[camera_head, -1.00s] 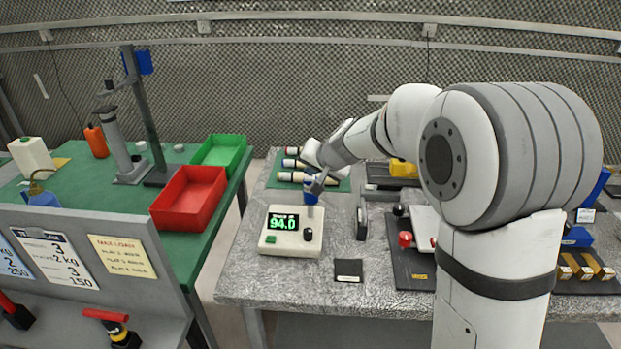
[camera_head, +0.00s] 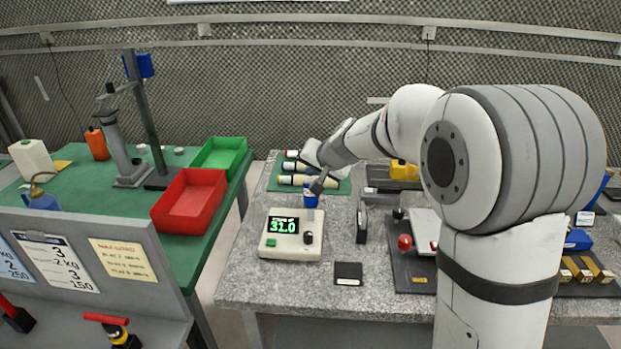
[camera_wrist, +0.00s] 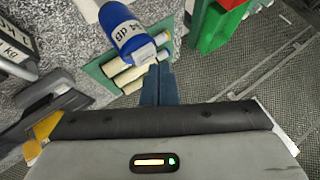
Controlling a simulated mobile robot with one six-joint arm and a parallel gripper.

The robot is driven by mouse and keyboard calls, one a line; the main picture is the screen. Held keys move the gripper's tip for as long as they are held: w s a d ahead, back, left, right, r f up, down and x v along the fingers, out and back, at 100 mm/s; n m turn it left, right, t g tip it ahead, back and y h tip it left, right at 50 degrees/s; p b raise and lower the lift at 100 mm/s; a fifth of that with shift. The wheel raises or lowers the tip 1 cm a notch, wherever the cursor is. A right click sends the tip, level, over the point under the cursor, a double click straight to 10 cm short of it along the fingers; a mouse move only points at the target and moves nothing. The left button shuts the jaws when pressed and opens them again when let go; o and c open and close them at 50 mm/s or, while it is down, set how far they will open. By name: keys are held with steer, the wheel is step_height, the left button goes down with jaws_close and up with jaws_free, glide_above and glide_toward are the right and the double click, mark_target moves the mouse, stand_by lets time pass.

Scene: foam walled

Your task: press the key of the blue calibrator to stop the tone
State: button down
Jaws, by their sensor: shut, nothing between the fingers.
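The blue calibrator (camera_head: 311,201) stands upright behind the display of the white meter (camera_head: 291,238), which reads 31.0 in green. In the wrist view the calibrator (camera_wrist: 122,30) is a blue cylinder with a "94 dB" label and a pale grey end. My gripper (camera_head: 318,187) is just above and beside the calibrator's top. In the wrist view its dark fingers (camera_wrist: 157,80) are together and empty, with their tips close to the grey end. I cannot tell whether they touch it. The key is not clearly distinguishable.
A green mat (camera_head: 342,187) with several pale cylinders lies behind the calibrator. A dark upright block (camera_head: 362,222) stands right of the meter, and a small black box (camera_head: 348,273) lies in front. Red (camera_head: 190,200) and green (camera_head: 220,154) trays sit on the left table.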

steer(key=shift+r+p, duration=2)
steer(key=shift+r, duration=1)
steer(key=shift+f, duration=0.1)
steer(key=s+d+f+g+h, duration=0.1)
steer(key=s+d, duration=0.5)
steer(key=s, duration=0.5)
steer(key=s+d+f+n+g+h, duration=0.1)
steer(key=s+d, duration=0.5)
steer(key=s, duration=0.6)
steer(key=s+d+f+n+g+h, duration=0.1)
steer(key=s+d+g+h, duration=0.1)
steer(key=s+d, duration=0.4)
steer(key=s+h, duration=0.1)
steer(key=s, duration=0.4)
steer(key=shift+s+d+f+g, duration=0.25)
steer(key=shift+d+g, duration=0.05)
steer(key=shift+d, duration=0.1)
